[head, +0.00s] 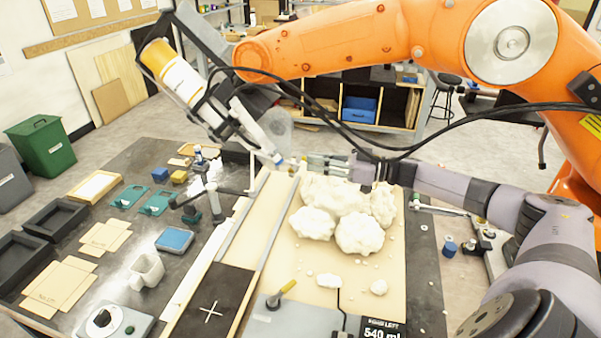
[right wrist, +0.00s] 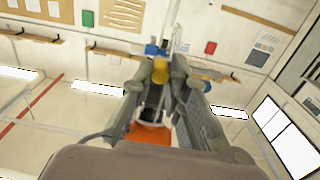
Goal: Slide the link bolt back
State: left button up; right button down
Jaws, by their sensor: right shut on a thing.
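The orange robot arm (head: 330,50) holds a foam dispenser (head: 175,72) tilted down, its nozzle end pointing toward the middle of the bench. My right gripper (head: 300,165) reaches in from the right, beside the nozzle end and above the foam. In the right wrist view, its fingertips (right wrist: 168,72) are shut around a small yellow part (right wrist: 161,76), apparently the link bolt; the fingers hide most of it. A blue piece (right wrist: 154,50) sits just beyond the fingertips. How far the bolt is slid cannot be told. My left gripper is not in view.
White foam lumps (head: 360,234) lie on the pale board (head: 285,215) under my right gripper. Black cables (head: 450,130) hang from the orange arm close above my right arm. Trays and cardboard pieces cover the left bench.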

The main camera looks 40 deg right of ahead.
jog(key=shift+w+d+b, duration=0.5)
jog(key=shift+w+d, duration=0.1)
jog(key=shift+d, duration=0.15)
jog(key=c, duration=1.5)
grip_release()
jog(key=shift+s, duration=0.1)
jog(key=p+v, duration=0.1)
jog(key=v, duration=0.4)
jog(key=shift+a, duration=0.1)
